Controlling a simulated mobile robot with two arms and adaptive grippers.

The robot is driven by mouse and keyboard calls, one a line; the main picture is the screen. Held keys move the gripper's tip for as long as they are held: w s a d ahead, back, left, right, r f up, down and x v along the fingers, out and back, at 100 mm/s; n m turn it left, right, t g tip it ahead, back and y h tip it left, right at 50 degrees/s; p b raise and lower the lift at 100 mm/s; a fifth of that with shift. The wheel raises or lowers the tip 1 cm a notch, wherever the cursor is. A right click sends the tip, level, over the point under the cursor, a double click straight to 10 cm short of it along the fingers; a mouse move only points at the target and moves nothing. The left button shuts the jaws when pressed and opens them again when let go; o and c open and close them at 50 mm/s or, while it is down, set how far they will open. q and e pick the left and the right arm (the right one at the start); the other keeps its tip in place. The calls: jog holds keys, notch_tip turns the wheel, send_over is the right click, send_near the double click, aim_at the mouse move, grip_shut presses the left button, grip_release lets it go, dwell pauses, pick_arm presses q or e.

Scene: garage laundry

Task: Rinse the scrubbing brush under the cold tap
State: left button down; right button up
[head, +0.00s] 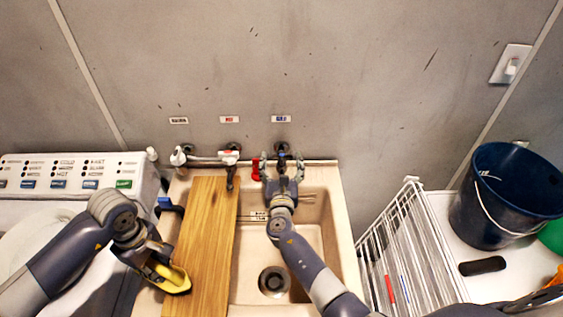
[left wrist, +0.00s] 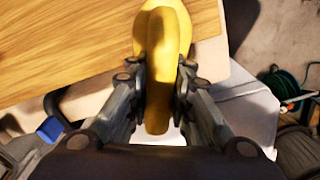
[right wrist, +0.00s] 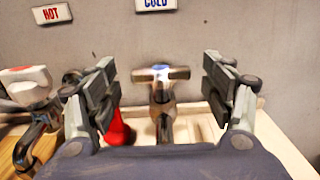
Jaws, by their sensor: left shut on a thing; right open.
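The yellow scrubbing brush (head: 176,281) is in my left gripper (head: 156,266), over the left edge of the wooden board. In the left wrist view the yellow brush (left wrist: 163,45) points away between the shut fingers; its bristles are hidden. My right gripper (head: 281,166) is open at the cold tap, under the blue label (head: 281,119). In the right wrist view the cold tap's cross handle (right wrist: 157,73) stands between the spread fingers, with a gap on each side. The sink (head: 328,215) has a dark drain (head: 274,281); no water stream is visible.
The wooden board (head: 208,240) covers the sink's left part. The hot tap (head: 230,157) and a red object (right wrist: 118,132) are left of the cold tap. A washing machine (head: 80,172) stands left. A white wire rack (head: 405,250) and a dark blue bucket (head: 490,215) are right.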

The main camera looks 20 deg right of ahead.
jog(key=v, duration=1.2)
dwell(0.4)
